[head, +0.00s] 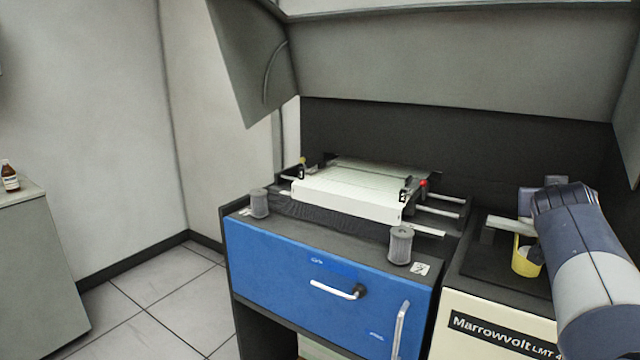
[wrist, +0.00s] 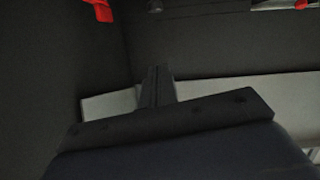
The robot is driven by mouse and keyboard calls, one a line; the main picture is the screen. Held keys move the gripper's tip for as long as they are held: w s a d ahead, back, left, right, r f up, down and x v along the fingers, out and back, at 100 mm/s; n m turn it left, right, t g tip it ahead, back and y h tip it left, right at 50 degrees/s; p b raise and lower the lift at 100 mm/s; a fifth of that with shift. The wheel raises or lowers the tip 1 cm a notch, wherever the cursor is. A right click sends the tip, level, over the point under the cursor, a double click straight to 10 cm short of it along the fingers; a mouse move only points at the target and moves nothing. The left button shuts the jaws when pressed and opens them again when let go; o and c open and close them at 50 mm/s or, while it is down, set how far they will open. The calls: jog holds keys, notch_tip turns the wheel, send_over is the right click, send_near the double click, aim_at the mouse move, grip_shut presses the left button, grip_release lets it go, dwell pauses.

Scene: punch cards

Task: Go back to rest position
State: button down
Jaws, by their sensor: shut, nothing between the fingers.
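My gripper (wrist: 158,75) shows in the wrist view as two dark fingers pressed together, with nothing between them. In the head view my arm comes in at the right edge, over the cream Marrowvolt unit (head: 490,330). The arm's bulk hides much of that side, and I cannot make out the fingertips there.
A yellow cup-like part (head: 524,262) sits close beside my arm. Left of it is a machine with a white carriage (head: 345,198) on rails, a blue front (head: 300,275) and grey knobs (head: 400,245). A dark hood (head: 450,65) overhangs. Tiled floor (head: 150,290) is open at left.

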jog(key=v, duration=0.9)
jog(key=f+b+x, duration=0.1)
jog(key=f+x, duration=0.1)
jog(key=x, duration=0.8)
jog(key=s+a+f+x, duration=0.1)
jog(key=f+x, duration=0.1)
jog(key=x, duration=0.8)
jog(key=shift+w+a+r+n+g+h+p, duration=0.1)
jog(key=shift+w+a+r+n+h+p, duration=0.1)
jog(key=shift+w+a+r+n, duration=0.35)
jog(key=shift+w+a+r+n+g+h+p, duration=0.1)
jog(key=shift+w+a+r+n+h, duration=0.2)
jog(key=shift+r, duration=0.45)
jog(key=shift+w+a+r+n+g+h+p, duration=0.15)
jog(key=shift+w+a+r+n, duration=0.25)
jog(key=shift+r+n, duration=0.2)
